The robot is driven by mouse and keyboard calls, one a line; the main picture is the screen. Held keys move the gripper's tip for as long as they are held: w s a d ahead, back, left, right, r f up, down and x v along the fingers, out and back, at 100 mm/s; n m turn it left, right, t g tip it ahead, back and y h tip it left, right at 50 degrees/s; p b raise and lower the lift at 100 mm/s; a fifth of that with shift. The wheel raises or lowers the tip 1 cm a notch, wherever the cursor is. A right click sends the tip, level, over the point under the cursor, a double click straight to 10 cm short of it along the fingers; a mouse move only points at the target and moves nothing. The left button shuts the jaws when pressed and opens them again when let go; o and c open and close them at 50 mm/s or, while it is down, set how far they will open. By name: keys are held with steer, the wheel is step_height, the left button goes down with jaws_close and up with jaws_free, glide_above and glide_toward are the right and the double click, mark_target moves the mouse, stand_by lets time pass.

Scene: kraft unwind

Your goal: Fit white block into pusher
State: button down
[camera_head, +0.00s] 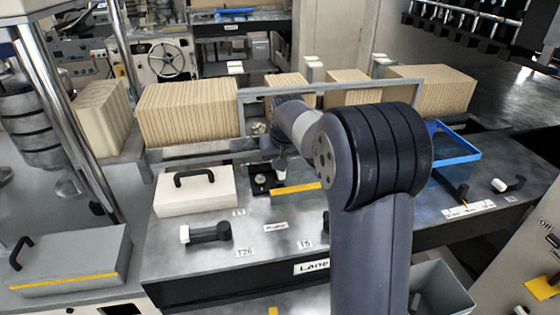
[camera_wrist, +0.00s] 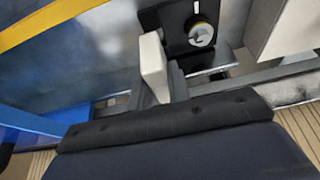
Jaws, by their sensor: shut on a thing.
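My gripper (camera_head: 281,158) reaches down over the far part of the grey bench, partly hidden by my arm in the head view. It is shut on a white block (camera_wrist: 154,67), which also shows as a small pale piece below the gripper in the head view (camera_head: 281,174). The pusher seems to be the black fixture with a round silver knob (camera_wrist: 190,30); in the head view it is the dark unit (camera_head: 261,182) just left of the gripper. In the wrist view the block is beside the black fixture, at its left. I cannot tell whether they touch.
A white lidded box with a black handle (camera_head: 195,192) stands left of the fixture. A yellow strip (camera_head: 297,188) lies at its right. A rail with rows of kraft cards (camera_head: 190,113) runs behind. A blue tray (camera_head: 455,152) is at right. A white-tipped black tool (camera_head: 207,233) lies in front.

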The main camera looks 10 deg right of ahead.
steer(key=shift+f+b, duration=0.6)
steer(key=shift+f, duration=0.45)
stand_by(1.9)
steer(key=c, duration=1.3)
jaws_free()
steer(key=shift+o, duration=0.2)
steer(key=b+v, duration=0.1)
steer(key=v, duration=0.9)
steer(key=shift+s+r, duration=0.25)
steer(key=shift+r, duration=0.1)
steer(key=p+x, duration=0.1)
steer(key=x, duration=0.9)
steer(key=shift+w+f, duration=0.25)
steer(key=shift+f, duration=0.1)
steer(key=shift+r, duration=0.15)
